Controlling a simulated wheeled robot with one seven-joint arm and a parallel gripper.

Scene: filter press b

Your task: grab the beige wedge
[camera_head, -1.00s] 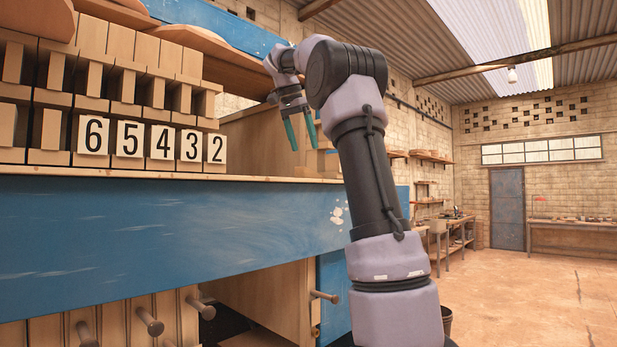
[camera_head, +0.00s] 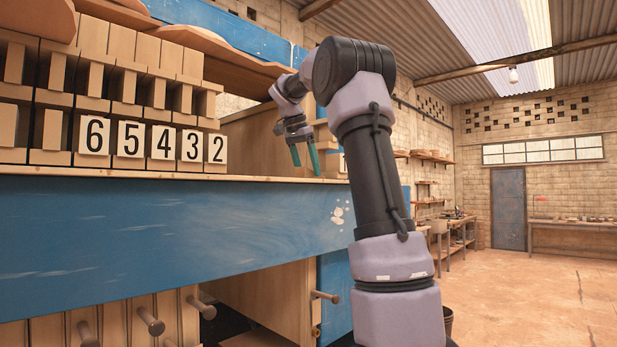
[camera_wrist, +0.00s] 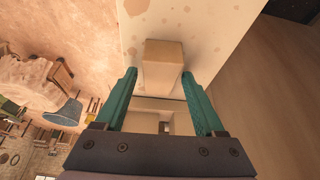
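The beige wedge (camera_wrist: 163,66) shows in the wrist view as a small block on a pale, stained surface (camera_wrist: 205,25). It lies ahead of and between the two teal fingers of my gripper (camera_wrist: 165,90). The fingers are spread apart, with a gap on each side of the block, and I see no contact. In the head view my gripper (camera_head: 305,160) is open, pointing down over the right end of the press shelf. The wedge cannot be clearly told apart there, behind the fingers and arm.
Wooden press plates with number cards (camera_head: 130,139) stand on the shelf to the left. A wooden panel (camera_head: 250,143) is just left of my gripper. The blue beam (camera_head: 180,215) runs below the shelf. Open floor (camera_head: 530,295) lies to the right.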

